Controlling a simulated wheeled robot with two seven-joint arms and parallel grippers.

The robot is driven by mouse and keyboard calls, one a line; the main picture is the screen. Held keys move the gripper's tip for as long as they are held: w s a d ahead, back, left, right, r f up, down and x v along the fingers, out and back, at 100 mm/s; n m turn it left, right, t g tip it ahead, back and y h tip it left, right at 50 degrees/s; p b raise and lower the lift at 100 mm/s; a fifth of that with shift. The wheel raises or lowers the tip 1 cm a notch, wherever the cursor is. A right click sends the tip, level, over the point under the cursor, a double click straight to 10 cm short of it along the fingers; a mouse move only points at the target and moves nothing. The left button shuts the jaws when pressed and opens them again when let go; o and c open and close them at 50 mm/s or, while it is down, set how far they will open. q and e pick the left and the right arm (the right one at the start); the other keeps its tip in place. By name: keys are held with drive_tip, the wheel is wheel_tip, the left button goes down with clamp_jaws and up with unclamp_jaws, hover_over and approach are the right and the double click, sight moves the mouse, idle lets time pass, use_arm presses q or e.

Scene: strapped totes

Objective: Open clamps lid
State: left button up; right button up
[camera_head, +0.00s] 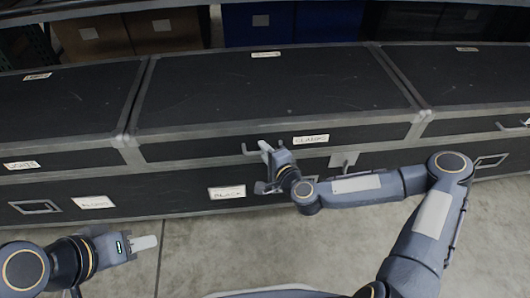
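The clamps lid (270,95) is the wide black top of the middle tote, with grey metal edges and a white label reading CLAMPS (311,139) on its front. It looks closed. A thin grey handle (249,151) sits on its front, left of the label. My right gripper (266,148) is at this handle, with light fingertips overlapping it. I cannot tell whether the fingers are closed around it. My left gripper (150,242) is low on the left, over the floor and apart from the totes. Its finger gap is not visible.
Black totes with lids stand left (65,100) and right (465,75) of the middle one. Black lower fronts with labels and handles (36,207) run below. Cardboard boxes (165,30) and blue bins (325,22) stand behind. Concrete floor (215,250) is clear in front.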

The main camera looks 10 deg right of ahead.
clamp_jaws()
drive_tip(key=shift+r, duration=0.1)
